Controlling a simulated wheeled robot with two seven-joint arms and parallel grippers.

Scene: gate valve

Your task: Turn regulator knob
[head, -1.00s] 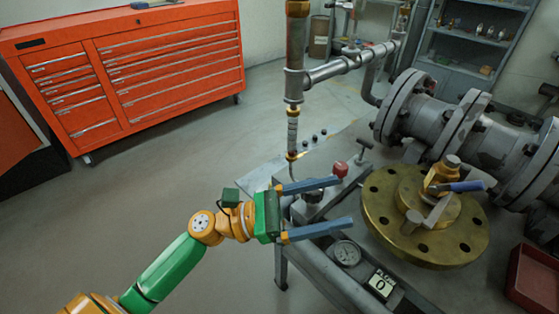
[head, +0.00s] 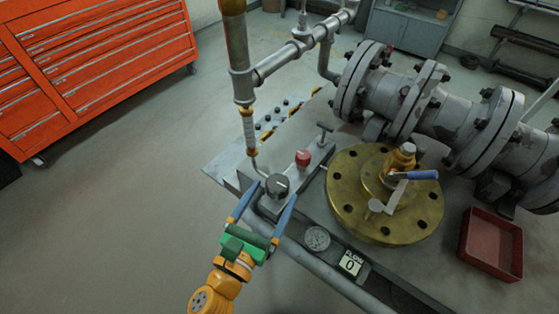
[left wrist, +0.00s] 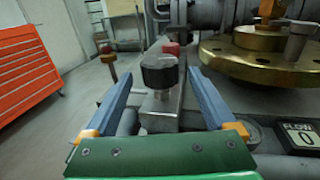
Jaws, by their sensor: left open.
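The regulator knob (head: 277,187) is a dark round knob with a light mark, on a grey block at the table's front left corner. In the left wrist view the black knob (left wrist: 159,76) stands upright, midway across the gap between my fingers. My left gripper (head: 266,196) is open, its two blue fingers pointing at the knob, one toward each side. I cannot tell whether either finger touches it. The fingers also show in the left wrist view (left wrist: 160,98). A flow display (head: 350,263) reads 0, beside a round gauge (head: 317,238). My right gripper is not in view.
A red knob (head: 303,158) stands just behind the regulator knob. A vertical pipe (head: 241,80) rises at the left. A brass flange (head: 345,205) with a blue-handled valve lies to the right, near a red tray (head: 490,244). Floor left of the table is clear.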

